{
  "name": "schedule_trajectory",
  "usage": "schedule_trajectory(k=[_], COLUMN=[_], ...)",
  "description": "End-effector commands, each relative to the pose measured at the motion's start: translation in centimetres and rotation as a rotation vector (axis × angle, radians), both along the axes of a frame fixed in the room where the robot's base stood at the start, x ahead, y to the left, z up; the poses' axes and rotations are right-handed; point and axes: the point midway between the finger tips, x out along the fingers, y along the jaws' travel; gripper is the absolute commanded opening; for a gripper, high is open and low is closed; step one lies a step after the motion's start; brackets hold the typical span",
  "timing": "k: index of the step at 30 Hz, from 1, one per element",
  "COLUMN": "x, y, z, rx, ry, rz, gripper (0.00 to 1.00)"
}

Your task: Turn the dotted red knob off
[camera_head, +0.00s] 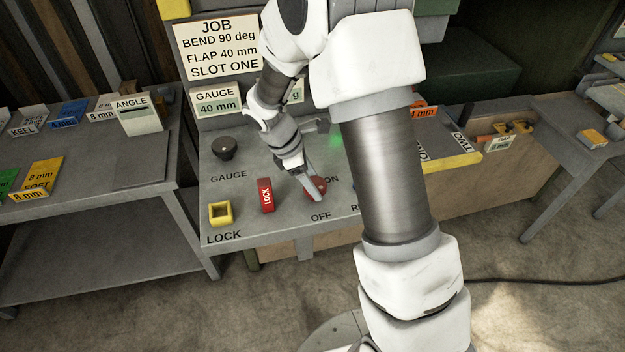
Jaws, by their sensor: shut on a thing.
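The red knob (321,184) sits on the grey sloping panel (240,180), between the printed words ON and OFF. My gripper (314,192) reaches down onto it from the upper left and is shut on it. The fingers hide much of the knob, so its dots and exact pointing direction cannot be made out. The ON label is partly covered by the gripper; the OFF label (320,216) is clear below. A green glow (336,138) shows on the panel behind the knob.
My arm covers the panel's right part. A side table (150,175) with labelled blocks stands left.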

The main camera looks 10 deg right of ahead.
Motion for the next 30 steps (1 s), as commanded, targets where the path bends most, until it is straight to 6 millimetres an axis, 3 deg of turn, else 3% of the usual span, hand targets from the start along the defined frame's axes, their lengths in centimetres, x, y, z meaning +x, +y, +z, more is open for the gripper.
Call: schedule_trajectory(k=[15, 30], x=[0.35, 0.4], y=[-0.13, -0.21], z=[-0.02, 0.0], rx=[0.0, 0.0], ry=[-0.001, -0.001], rz=[-0.46, -0.672], gripper=[0.13, 0.13])
